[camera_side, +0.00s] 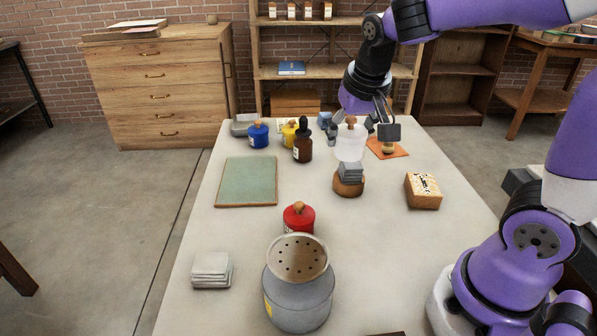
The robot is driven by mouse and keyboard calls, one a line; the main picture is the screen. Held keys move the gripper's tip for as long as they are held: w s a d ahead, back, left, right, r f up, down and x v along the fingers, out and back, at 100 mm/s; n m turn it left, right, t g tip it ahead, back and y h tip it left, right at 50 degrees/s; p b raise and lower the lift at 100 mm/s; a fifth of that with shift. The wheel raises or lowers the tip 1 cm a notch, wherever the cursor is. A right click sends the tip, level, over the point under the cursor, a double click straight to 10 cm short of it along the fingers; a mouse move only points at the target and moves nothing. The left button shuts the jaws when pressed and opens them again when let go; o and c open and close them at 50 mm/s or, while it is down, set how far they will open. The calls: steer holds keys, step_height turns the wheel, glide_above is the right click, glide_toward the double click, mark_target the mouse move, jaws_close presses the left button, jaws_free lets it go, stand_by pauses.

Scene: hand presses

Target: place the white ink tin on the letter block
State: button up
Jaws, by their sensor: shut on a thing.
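The white ink tin (350,144) has a brown knob on top. My gripper (352,124) is shut on it near the top, at the back middle of the table. The tin is upright and, in the picture, just above a stack of grey pieces (350,171) on a round brown base (348,187); I cannot tell whether they touch. A tan block with dark letter marks on top (423,190), apparently the letter block, sits to the right and nearer the camera, with nothing on it.
Blue (258,135), yellow (289,132) and red (299,219) tins and a dark bottle (303,148) stand leftward. A green mat (247,182), grey slabs (211,269) and a large grey can (298,300) are nearer. An orange sheet (398,153) holds a small wooden item. Table (385,255) is clear front right.

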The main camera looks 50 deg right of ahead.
steer(key=s+d+m+g+h, duration=0.1)
steer(key=s+d+m+h, duration=0.1)
steer(key=s+d+m, duration=0.4)
glide_toward(423, 178)
steer(key=shift+w+d+n, duration=0.3)
steer(key=shift+w+d, duration=0.25)
steer(key=shift+d, duration=0.25)
steer(key=shift+d+f, duration=0.15)
steer(key=shift+d, duration=0.05)
steer(key=shift+f, duration=1.95)
steer(key=shift+f, duration=0.15)
steer(key=o, duration=1.4)
